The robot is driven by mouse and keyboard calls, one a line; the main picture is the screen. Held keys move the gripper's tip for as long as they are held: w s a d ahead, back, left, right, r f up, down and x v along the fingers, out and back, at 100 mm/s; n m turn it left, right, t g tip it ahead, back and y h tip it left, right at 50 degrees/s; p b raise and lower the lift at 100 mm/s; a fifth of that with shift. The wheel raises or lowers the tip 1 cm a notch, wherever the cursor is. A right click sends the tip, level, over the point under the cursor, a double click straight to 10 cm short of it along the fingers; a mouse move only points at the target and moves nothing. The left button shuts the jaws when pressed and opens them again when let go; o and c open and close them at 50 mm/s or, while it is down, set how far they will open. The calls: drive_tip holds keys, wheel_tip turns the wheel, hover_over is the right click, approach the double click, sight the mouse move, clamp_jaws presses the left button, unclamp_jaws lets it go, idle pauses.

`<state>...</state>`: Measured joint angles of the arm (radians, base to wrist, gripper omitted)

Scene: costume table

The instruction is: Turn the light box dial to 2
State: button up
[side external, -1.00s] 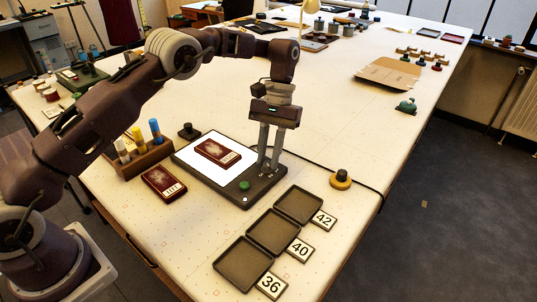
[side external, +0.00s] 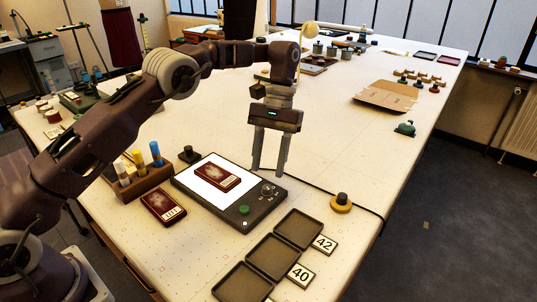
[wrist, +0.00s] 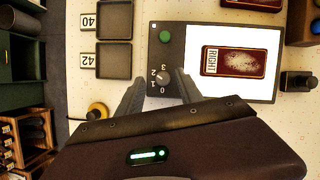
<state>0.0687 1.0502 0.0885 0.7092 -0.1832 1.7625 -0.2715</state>
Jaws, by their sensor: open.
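The light box (side external: 237,217) lies flat on the table, its white panel lit. Its dial (side external: 267,190) is at the right end of the box, clear of my fingers. In the wrist view the dial (wrist: 163,78) shows with the marks 0, 1, 2 and 3 around it. I cannot tell which mark it points at. My gripper (side external: 268,173) is open and empty, pointing down just above and behind the dial. In the wrist view my fingers (wrist: 159,90) stand apart on both sides of the dial's column.
A green button (side external: 244,210) is on the box near the dial. A dark red card box (side external: 217,179) lies on the lit panel, another (side external: 163,207) beside the box. Trays (side external: 298,229) and a yellow-based knob (side external: 341,202) are near.

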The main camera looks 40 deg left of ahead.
wheel_tip(320, 180, up, 5)
drive_tip(key=shift+r, duration=0.1)
wheel_tip(320, 180, up, 8)
drive_tip(key=t, duration=0.2)
hover_over(268, 185)
drive_tip(key=s+a, duration=0.1)
drive_tip(key=s, duration=0.2)
drive_tip(key=s+a+r+t, duration=0.2)
drive_tip(key=s+r+t, duration=0.1)
drive_tip(key=s+r, duration=0.4)
drive_tip(key=s+f+m+t, duration=0.1)
drive_tip(key=s+f+t, duration=0.1)
drive_tip(key=s, duration=0.8)
drive_tip(key=s+a+f+m+t+y, duration=0.1)
drive_tip(key=s+f, duration=0.4)
drive_tip(key=s, duration=0.6)
drive_tip(key=shift+s+a+f+m+t, duration=0.15)
drive_tip(key=shift+a+f+m+t, duration=0.25)
drive_tip(key=shift+t, duration=0.5)
